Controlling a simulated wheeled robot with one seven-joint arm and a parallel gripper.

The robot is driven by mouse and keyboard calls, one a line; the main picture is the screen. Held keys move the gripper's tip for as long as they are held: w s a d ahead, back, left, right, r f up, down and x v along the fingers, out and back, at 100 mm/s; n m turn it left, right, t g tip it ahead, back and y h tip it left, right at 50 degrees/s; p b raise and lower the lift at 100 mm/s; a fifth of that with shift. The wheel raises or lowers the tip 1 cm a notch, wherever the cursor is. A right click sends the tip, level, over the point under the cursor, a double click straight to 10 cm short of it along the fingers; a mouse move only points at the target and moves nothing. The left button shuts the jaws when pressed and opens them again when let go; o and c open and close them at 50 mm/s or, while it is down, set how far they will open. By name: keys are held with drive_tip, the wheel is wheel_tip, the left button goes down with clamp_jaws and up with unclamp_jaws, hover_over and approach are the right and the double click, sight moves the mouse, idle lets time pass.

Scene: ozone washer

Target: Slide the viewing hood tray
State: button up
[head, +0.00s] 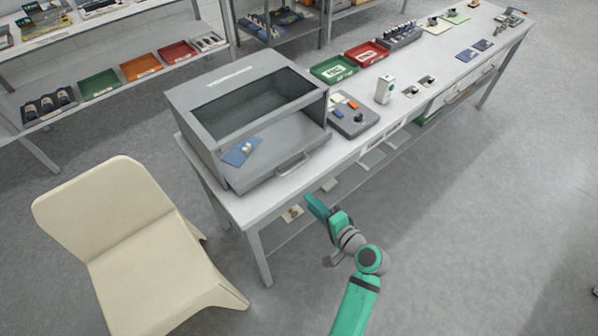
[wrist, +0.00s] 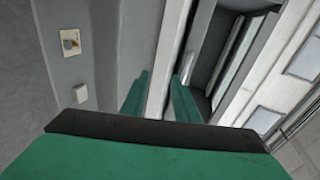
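The grey viewing hood (head: 245,85) stands on the near end of the long table, with a wide dark window. Its grey tray (head: 262,178) sits at the bottom front and sticks out past the hood. A bar handle (head: 293,163) is on the tray's front. A blue pad (head: 236,155) with a small pale part lies at the tray's left. My gripper (head: 312,203) is in front of the table edge, below and apart from the handle. In the wrist view, its two teal fingers (wrist: 160,80) stand apart with nothing clearly between them.
A cream chair (head: 130,240) stands at the left, close to the table's end. Green (head: 333,68) and red (head: 367,53) trays stand farther back.

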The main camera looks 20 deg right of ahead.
wheel_tip(320, 180, up, 5)
drive_tip(key=w+d+y, duration=0.2)
drive_tip(key=d, duration=0.1)
drive_tip(key=x, duration=1)
drive_tip(key=shift+w+r, duration=0.15)
drive_tip(key=shift+w, duration=0.15)
clamp_jaws()
